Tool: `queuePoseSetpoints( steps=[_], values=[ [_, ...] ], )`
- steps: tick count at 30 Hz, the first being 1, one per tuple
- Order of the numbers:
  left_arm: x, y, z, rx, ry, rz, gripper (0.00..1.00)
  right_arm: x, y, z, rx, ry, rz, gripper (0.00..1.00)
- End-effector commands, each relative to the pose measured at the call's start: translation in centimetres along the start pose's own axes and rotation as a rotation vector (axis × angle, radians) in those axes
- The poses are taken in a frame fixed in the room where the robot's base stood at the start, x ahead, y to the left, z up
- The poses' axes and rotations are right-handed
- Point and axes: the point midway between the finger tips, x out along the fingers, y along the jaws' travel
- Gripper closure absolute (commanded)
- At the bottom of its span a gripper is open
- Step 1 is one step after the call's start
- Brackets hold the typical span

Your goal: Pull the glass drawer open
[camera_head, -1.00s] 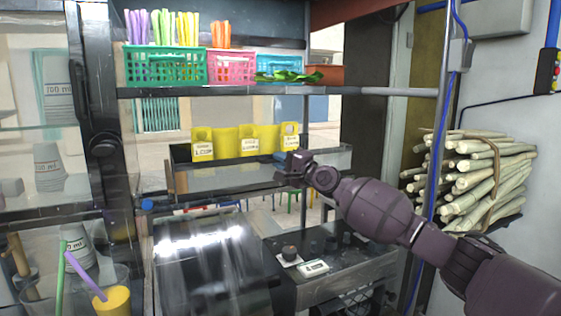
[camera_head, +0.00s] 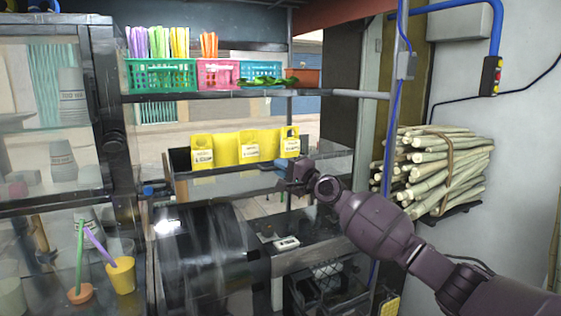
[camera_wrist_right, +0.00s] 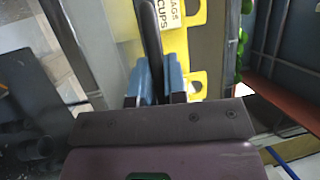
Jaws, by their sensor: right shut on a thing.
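The glass drawer (camera_head: 225,179) is a long clear-fronted box in the middle of the head view, with yellow bags (camera_head: 238,148) standing in it. My right gripper (camera_head: 289,177) is at the drawer's front, right of its middle. In the right wrist view its blue fingertips (camera_wrist_right: 157,80) are shut on a dark upright bar (camera_wrist_right: 152,40), apparently the drawer's handle. The yellow bags also show just beyond the fingers in the right wrist view (camera_wrist_right: 178,55). The gripper partly hides the grip in the head view. My left gripper is not in view.
Above is a shelf (camera_head: 215,96) with green (camera_head: 160,75), pink and blue baskets. A cabinet with cups stands at left. Below are a dark rounded cover (camera_head: 205,255) and a counter. A sugarcane bundle (camera_head: 440,170) is at right, behind a post near my right arm.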

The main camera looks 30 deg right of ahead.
Motion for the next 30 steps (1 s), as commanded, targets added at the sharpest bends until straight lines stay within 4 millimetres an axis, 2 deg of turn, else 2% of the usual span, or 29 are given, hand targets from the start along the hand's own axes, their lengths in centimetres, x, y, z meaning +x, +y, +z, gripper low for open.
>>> queuePoseSetpoints(
  steps=[6,20,21,24,25,30],
  values=[
    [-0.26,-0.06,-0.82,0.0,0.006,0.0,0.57,-0.56,-0.23,0.18,-0.001,0.001,-0.001,1.0],
    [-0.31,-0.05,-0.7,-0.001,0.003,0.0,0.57,-0.66,-0.16,0.25,0.0,0.0,-0.001,1.0],
    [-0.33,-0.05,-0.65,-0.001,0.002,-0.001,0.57,-0.66,-0.16,0.25,0.0,0.0,-0.001,0.81],
    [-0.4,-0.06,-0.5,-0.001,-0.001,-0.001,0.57,-0.66,-0.16,0.25,0.0,0.0,-0.001,0.66],
    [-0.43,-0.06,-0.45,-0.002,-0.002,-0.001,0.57,-0.66,-0.16,0.25,0.0,0.0,-0.001,0.63],
    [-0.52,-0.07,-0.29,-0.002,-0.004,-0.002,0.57,-0.66,-0.17,0.26,0.0,0.0,-0.001,0.63]
  ],
)
